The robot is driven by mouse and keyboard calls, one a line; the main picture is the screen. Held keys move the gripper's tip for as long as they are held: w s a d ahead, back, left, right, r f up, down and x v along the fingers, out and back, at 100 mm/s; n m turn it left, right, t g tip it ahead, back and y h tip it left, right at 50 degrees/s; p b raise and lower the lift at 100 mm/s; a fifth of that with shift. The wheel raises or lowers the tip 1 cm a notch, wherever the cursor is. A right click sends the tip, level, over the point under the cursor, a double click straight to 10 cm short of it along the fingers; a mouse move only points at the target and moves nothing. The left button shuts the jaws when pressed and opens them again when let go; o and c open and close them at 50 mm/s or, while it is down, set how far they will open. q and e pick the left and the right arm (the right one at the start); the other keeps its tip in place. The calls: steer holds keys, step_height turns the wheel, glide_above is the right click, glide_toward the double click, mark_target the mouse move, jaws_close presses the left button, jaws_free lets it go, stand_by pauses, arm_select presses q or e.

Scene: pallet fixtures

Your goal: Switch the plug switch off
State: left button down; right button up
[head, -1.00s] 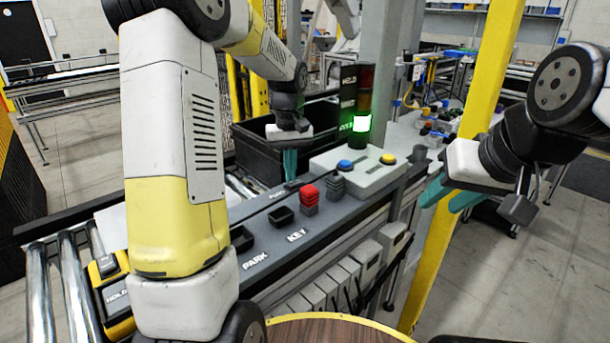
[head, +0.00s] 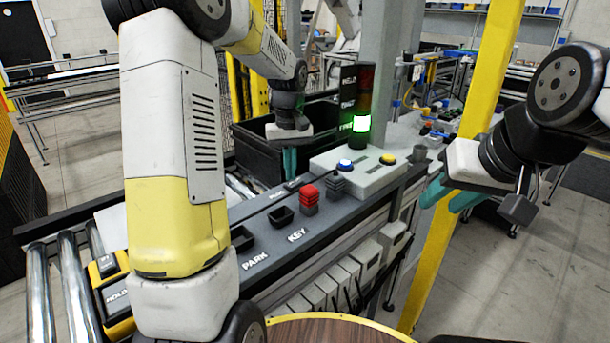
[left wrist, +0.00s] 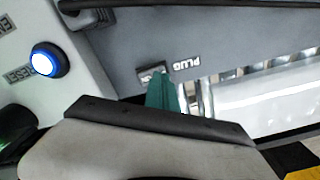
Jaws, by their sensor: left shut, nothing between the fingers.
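The plug switch (left wrist: 152,73) is a small dark rocker beside the PLUG label (left wrist: 187,63) on the grey console. In the left wrist view my left gripper (left wrist: 162,92) has its teal fingertips right at the switch, covering part of it. Whether they touch, and which way the switch is set, I cannot tell. In the head view my left gripper (head: 290,172) is shut and empty, pointing down at the console's far edge. My right gripper (head: 450,200) hangs right of the console, away from it, its teal fingers apart and empty.
A pale box with a lit blue button (head: 344,165) and a yellow button (head: 388,159) stands right of my left gripper. A signal tower (head: 361,124) glows green behind it.

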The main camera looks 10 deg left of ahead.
mark_target(291, 184)
arm_select(q)
steer(key=shift+r, duration=2.85)
steer(key=s+d+r+m+t+h, duration=0.1)
steer(key=s+r+m+t, duration=0.1)
steer(key=s, duration=1)
steer(key=s+d+r+m+t+h, duration=0.1)
steer(key=s+r+m+t, duration=0.2)
steer(key=s, duration=0.9)
steer(key=shift+s+r+t, duration=0.15)
steer(key=shift+r+t, duration=0.25)
steer(key=shift+t, duration=0.2)
steer(key=shift+d, duration=0.1)
